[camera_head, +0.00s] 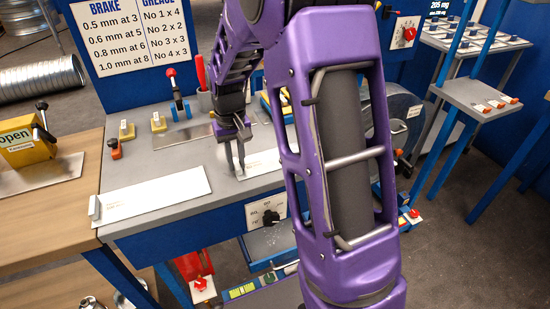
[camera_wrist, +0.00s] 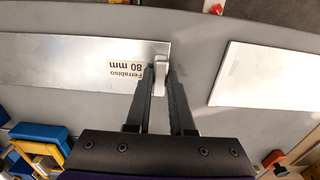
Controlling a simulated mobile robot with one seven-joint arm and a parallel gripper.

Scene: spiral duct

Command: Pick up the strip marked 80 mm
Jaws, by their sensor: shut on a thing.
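The strip marked 80 mm (camera_wrist: 60,62) is a flat grey metal strip with a "Ferrabiso 80 mm" label near one end. A small pale tab (camera_wrist: 160,62) stands at that end. In the head view, part of the strip (camera_head: 262,163) shows at the bench middle, partly hidden behind my arm. My gripper (camera_wrist: 161,68) is shut on the tab, with one finger on each side. It also shows in the head view (camera_head: 240,168), pointing down. The strip appears at or close to the bench top; I cannot tell whether there is a gap.
A second pale strip (camera_head: 155,193) lies on the grey bench (camera_head: 140,165) at left, with an end tab (camera_head: 94,207). A wooden bench (camera_head: 60,213) adjoins at left.

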